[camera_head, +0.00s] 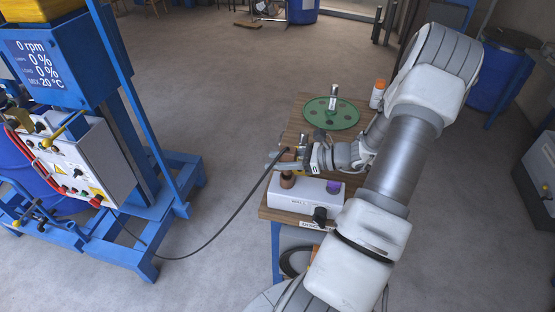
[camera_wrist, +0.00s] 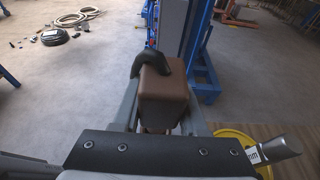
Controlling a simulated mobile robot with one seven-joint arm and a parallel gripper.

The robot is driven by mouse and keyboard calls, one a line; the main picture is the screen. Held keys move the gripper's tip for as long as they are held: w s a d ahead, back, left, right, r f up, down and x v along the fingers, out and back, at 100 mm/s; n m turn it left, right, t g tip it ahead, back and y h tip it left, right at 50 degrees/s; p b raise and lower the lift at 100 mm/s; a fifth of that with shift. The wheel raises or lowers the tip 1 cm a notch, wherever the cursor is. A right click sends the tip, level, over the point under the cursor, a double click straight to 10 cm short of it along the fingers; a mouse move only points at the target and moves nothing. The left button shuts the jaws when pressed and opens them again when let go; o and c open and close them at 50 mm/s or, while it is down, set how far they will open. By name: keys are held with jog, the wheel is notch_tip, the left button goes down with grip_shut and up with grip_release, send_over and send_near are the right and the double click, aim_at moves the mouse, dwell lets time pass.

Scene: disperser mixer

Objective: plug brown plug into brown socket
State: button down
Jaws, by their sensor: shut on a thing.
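My gripper (camera_head: 284,160) is shut on the brown plug (camera_wrist: 162,95), which sits as a brown block between the two fingers in the wrist view. A black cable leaves the plug's far top end and, in the head view, sags left towards the blue machine. The brown socket (camera_head: 287,180) stands on the left part of a white box (camera_head: 310,202). In the head view the held plug (camera_head: 288,156) appears just above and behind this socket. The plug's lower end is mostly hidden, so I cannot tell the exact gap or alignment.
The white box also has a purple socket (camera_head: 334,187) and a black socket (camera_head: 320,213). A green disc (camera_head: 340,117) with a metal post and an orange-capped bottle (camera_head: 377,94) stand farther back on the wooden table. The blue machine (camera_head: 112,100) stands left, across open floor.

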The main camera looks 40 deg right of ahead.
jog(key=shift+f+b, duration=1.55)
jog(key=shift+f, duration=0.55)
dwell(0.3)
jog(key=shift+c, duration=1.8)
grip_release()
jog(key=v, duration=1.7)
jog(key=shift+s+r+b, duration=0.15)
jog(key=shift+s+b, duration=0.1)
jog(key=shift+b, duration=0.15)
